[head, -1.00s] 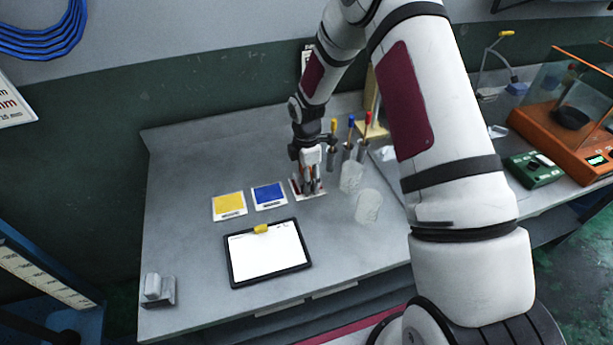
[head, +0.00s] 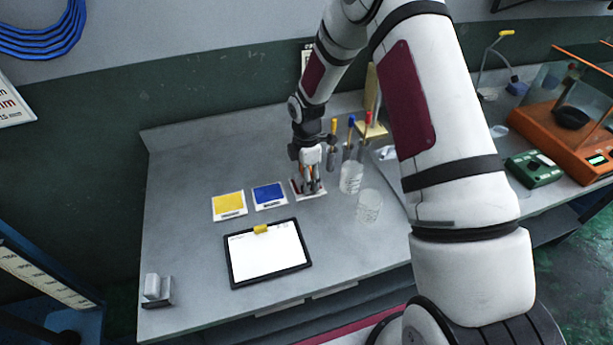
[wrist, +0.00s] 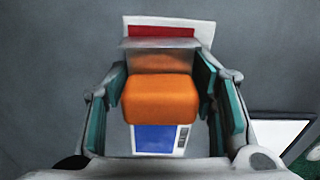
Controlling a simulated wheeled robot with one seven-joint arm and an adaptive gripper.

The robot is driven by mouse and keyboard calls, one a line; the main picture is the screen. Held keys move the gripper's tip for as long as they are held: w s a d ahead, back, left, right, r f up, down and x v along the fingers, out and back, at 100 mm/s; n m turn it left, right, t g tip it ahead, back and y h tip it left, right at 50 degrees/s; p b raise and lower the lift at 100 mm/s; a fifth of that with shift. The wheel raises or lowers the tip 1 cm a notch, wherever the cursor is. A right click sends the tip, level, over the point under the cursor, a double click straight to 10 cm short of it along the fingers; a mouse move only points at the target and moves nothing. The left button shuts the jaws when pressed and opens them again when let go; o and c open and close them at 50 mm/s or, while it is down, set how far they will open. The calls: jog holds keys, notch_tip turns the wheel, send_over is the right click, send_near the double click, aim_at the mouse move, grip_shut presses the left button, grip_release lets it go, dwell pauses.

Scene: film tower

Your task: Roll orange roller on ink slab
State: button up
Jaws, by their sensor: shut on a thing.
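My gripper (head: 310,186) points down at the right end of the row of ink slabs. In the wrist view, my gripper (wrist: 160,100) is shut on the orange roller (wrist: 160,98), with a teal pad on each side. The red ink slab (wrist: 160,31), white-edged, lies under the roller's far end. In the head view my gripper mostly hides this slab (head: 297,188). I cannot tell whether the roller touches it. The blue ink slab (head: 269,195) and the yellow ink slab (head: 229,205) lie to the left; the blue slab (wrist: 155,138) also shows in the wrist view.
A black-edged board (head: 267,258) with white paper and a yellow clip lies in front of the slabs. Two clear beakers (head: 368,206) and yellow, blue and red handled tools (head: 351,130) stand close right of my gripper.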

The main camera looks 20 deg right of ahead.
jog(key=shift+r+p, duration=0.55)
jog(key=shift+r, duration=2.9)
jog(key=m, duration=0.2)
jog(key=r+m, duration=0.1)
jog(key=m, duration=0.1)
jog(key=shift+r, duration=0.1)
jog(key=m, duration=0.2)
jog(key=r+m, duration=0.1)
jog(key=m, duration=0.3)
jog(key=shift+s+r, duration=0.1)
jog(key=shift+r, duration=0.15)
jog(key=m, duration=0.1)
jog(key=r+m, duration=0.1)
jog(key=m, duration=0.1)
jog(key=shift+m, duration=0.3)
jog(key=m, duration=0.2)
jog(key=r+m, duration=0.1)
jog(key=m, duration=0.2)
jog(key=shift+s+r, duration=0.1)
jog(key=shift+r, duration=0.05)
